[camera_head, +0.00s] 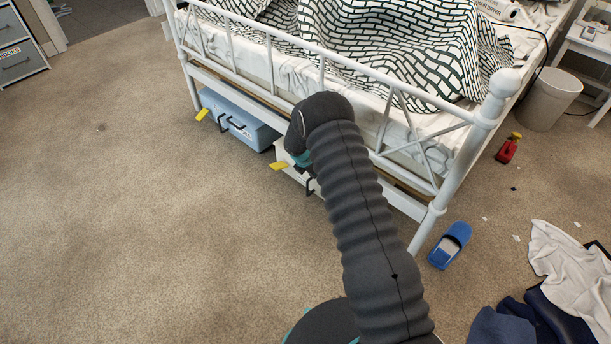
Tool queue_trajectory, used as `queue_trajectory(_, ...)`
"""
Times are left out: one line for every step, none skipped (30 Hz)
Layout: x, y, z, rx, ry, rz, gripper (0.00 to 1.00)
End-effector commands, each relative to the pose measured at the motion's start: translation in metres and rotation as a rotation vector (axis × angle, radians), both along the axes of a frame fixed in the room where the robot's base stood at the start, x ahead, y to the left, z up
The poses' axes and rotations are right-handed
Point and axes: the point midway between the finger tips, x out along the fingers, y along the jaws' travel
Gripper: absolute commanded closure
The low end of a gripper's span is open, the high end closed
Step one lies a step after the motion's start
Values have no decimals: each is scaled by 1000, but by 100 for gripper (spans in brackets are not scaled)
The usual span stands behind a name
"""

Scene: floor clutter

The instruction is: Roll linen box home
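Two storage boxes sit low along the near side of the white metal bed. The blue box (236,121) has a dark handle, a yellow tag and a small label too small to read. To its right is a pale box (289,158) with a dark handle and a yellow tag, largely hidden by my arm. I cannot tell which box is the linen one. My arm reaches forward to the pale box. Only a little of my gripper (302,160) shows beside that box. Its fingers are hidden, so its grip and any contact cannot be seen.
The bed (437,212) stands on carpet, its leg right of my arm. A blue slipper (450,245), a red spray bottle (508,149), a bin (549,99) and clothes (570,270) lie or stand to the right. The carpet at left is clear; a drawer unit (17,50) stands far left.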

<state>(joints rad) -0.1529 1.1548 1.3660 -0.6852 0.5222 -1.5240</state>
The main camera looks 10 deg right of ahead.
Motion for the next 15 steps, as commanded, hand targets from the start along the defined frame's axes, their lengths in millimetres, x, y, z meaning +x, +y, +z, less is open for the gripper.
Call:
queue_trajectory(0,2,1,-5,1,5,100)
queue_trajectory(0,6,1,-5,1,10,100)
queue_trajectory(0,11,1,-4,0,16,100)
queue_trajectory(0,14,1,-5,1,20,100)
queue_trajectory(-1,17,1,-4,1,25,100)
queue_trajectory(-1,20,1,-4,0,27,100)
queue_trajectory(-2,21,1,-5,1,28,100)
queue_trajectory(-2,22,1,-5,1,28,100)
queue_trajectory(-4,23,1,-5,1,25,100)
queue_trajectory(-5,24,1,-4,0,24,100)
queue_trajectory(-7,26,1,-4,0,21,100)
queue_trajectory(-10,29,0,-5,1,19,100)
queue_trajectory(-13,31,0,-5,3,15,100)
queue_trajectory(-17,34,-1,-5,3,13,100)
queue_trajectory(-20,37,2,-6,1,8,100)
